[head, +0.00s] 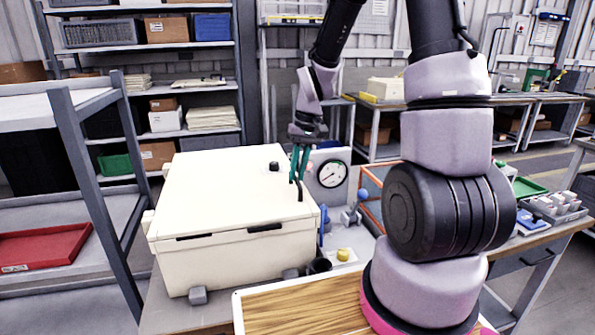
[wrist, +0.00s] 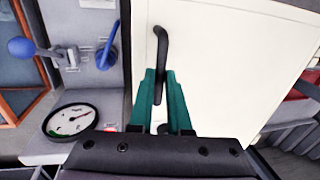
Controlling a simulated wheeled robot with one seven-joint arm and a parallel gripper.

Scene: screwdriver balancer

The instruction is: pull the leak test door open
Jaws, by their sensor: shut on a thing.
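The leak test door looks to be the cream cover (head: 215,190) of the large box at centre left in the head view. It lies flat and level on the box, with a thin seam along the front. In the wrist view the cream panel (wrist: 225,60) fills the right side. A black bar handle (wrist: 161,42) stands near its edge, and its lower end also shows in the head view (head: 300,194). My gripper (head: 298,178) has green fingers, which are shut on this handle from both sides in the wrist view (wrist: 159,74). The fingers hide part of the handle.
A round dial gauge (head: 332,173) stands just right of the box, with a blue-knobbed lever (head: 362,195) and a blue handle (wrist: 108,46) near it. A yellow knob (head: 343,254) is in front. A wooden board (head: 305,308) lies at the table's front.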

